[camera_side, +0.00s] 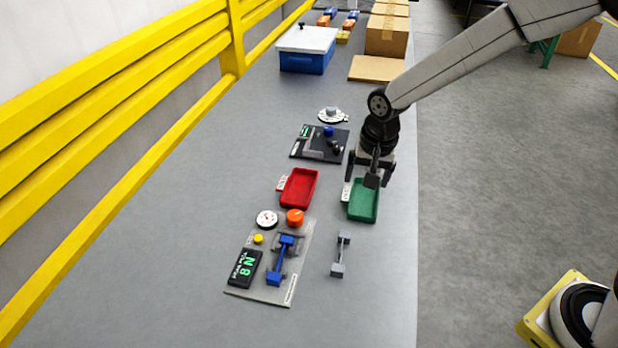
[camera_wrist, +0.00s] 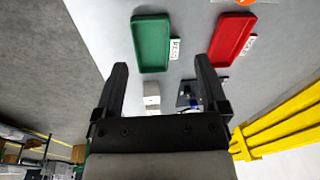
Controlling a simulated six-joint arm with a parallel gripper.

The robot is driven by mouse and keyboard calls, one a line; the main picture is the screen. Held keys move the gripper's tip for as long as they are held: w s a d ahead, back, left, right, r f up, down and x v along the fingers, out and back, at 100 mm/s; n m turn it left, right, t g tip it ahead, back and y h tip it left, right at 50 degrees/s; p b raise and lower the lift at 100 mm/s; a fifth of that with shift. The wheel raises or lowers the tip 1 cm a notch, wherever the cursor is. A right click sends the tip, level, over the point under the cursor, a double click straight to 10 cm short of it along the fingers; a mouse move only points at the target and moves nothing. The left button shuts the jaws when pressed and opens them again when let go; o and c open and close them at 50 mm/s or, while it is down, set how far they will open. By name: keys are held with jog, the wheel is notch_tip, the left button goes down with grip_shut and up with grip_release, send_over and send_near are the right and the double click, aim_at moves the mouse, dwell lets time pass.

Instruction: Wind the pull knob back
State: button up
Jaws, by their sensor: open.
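An orange round knob (camera_side: 295,217), which I take as the pull knob, sits at the upper end of a grey test plate (camera_side: 262,294). A sliver of it shows at the top edge of the wrist view (camera_wrist: 246,2). On the plate are a blue dumbbell-shaped piece (camera_side: 281,261), a yellow button (camera_side: 258,239) and a black display (camera_side: 245,268) with green characters that look like 8 N. A round white dial (camera_side: 266,219) is beside the knob. My gripper (camera_side: 368,178) is open and empty above the green tray, up and right of the knob. Its fingers also show in the wrist view (camera_wrist: 161,64).
A green tray (camera_side: 363,214) is below my gripper, with a red tray (camera_side: 299,188) left of it. A grey dumbbell-shaped piece (camera_side: 340,255) lies right of the plate. A black fixture (camera_side: 308,143) stands behind. A yellow rail (camera_side: 150,165) runs along the left.

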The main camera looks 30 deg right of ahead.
aim_at(295, 215)
jog(key=w+a+f+m, duration=0.1)
jog(key=w+a+m, duration=0.1)
jog(key=w+a, duration=0.1)
jog(key=w+a+f+m, duration=0.2)
jog(key=w+a, duration=0.1)
jog(key=a, duration=0.1)
jog(key=w+a+f+m+g, duration=0.1)
jog(key=w+a+f+m, duration=0.1)
jog(key=a+m, duration=0.1)
jog(key=shift+w+a, duration=0.4)
jog(key=shift+a, duration=0.1)
jog(key=shift+w+a+f+m, duration=0.15)
jog(key=shift+a+m, duration=0.15)
jog(key=shift+a, duration=0.05)
jog(key=shift+f, duration=0.15)
jog(key=shift+f, duration=3.75)
grip_shut()
